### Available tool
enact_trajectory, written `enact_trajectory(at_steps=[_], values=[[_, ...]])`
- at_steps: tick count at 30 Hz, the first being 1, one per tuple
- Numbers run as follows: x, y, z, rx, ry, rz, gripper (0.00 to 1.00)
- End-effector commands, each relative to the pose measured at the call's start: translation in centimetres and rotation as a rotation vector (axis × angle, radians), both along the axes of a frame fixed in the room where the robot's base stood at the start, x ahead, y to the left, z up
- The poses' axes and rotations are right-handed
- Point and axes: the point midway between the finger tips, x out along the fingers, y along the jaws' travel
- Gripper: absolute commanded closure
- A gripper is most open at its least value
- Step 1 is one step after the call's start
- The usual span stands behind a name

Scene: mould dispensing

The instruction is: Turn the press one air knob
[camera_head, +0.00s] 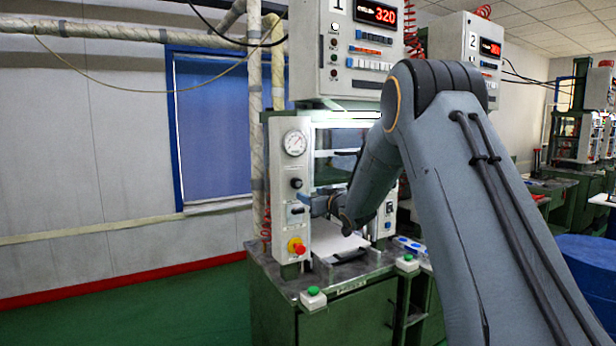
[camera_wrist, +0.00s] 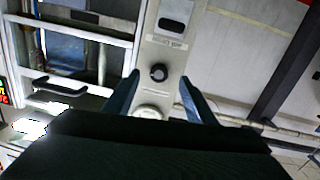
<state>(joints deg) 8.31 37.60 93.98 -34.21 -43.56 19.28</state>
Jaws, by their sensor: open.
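Press one is the machine under the control box marked 1 (camera_head: 345,50). On its grey left panel (camera_head: 291,225), a black round knob (camera_head: 296,183) sits below a white pressure gauge (camera_head: 294,142). In the wrist view, which is upside down, the black knob (camera_wrist: 159,72) appears between the fingertips, with the gauge (camera_wrist: 150,112) partly hidden by my gripper. My gripper (camera_wrist: 160,77) is open, one finger on each side of the knob in the picture. I see no contact with it. In the head view my gripper (camera_head: 312,203) is near the panel, slightly below the knob.
A black rectangular switch (camera_wrist: 174,18) and a red emergency stop (camera_head: 297,247) are on the same panel. A black door handle (camera_wrist: 59,87) stands beside it. Green buttons (camera_head: 313,291) are on the bench front. Wrapped pipes (camera_head: 256,110) run left of the press.

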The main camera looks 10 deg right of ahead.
Motion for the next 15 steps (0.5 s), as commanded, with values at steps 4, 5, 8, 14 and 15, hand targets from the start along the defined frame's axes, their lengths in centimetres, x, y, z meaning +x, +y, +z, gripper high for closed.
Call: enact_trajectory(at_steps=[4,5,8,14,15], values=[[0.9,0.4,1.4,0.008,-0.052,0.035,0.49],[1.0,0.4,1.5,0.009,-0.055,0.037,0.49],[1.9,0.7,1.5,0.008,-0.056,0.037,0.49],[4.5,1.5,1.5,0.008,-0.055,0.036,0.49],[5.1,1.6,1.5,0.008,-0.056,0.036,0.49]])
